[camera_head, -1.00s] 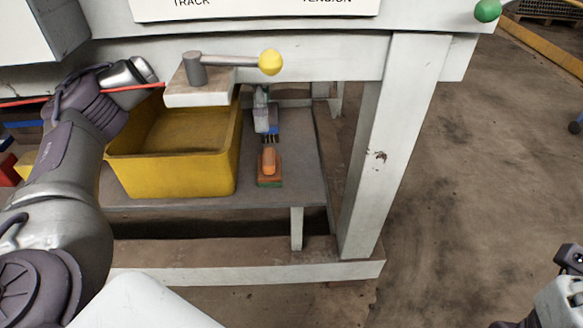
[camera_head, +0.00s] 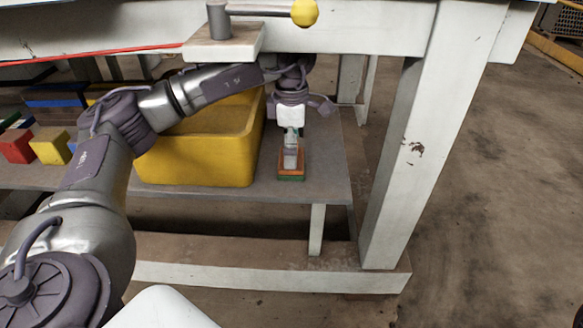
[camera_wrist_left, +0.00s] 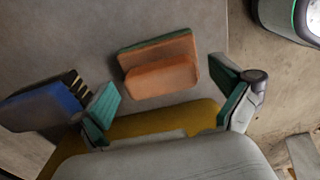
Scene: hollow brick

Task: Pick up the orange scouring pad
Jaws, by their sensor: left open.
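The orange scouring pad (camera_head: 291,177) lies on the grey lower shelf, right of the yellow bin. It has an orange block-shaped top and a green layer below. In the left wrist view the pad (camera_wrist_left: 160,65) lies tilted, beyond and between my fingertips. My left gripper (camera_head: 291,150) reaches down over the pad in the head view and hides part of it. In the left wrist view the left gripper (camera_wrist_left: 170,100) is open and empty, its teal finger pads apart on either side of the pad, with no visible contact. My right gripper is not in view.
The yellow bin (camera_head: 195,170) stands left of the pad, close to my left arm. A blue brush (camera_wrist_left: 45,105) with dark bristles lies beside the left finger. The tabletop with a yellow-knobbed lever (camera_head: 305,12) overhangs the shelf; a white leg (camera_head: 395,160) stands right.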

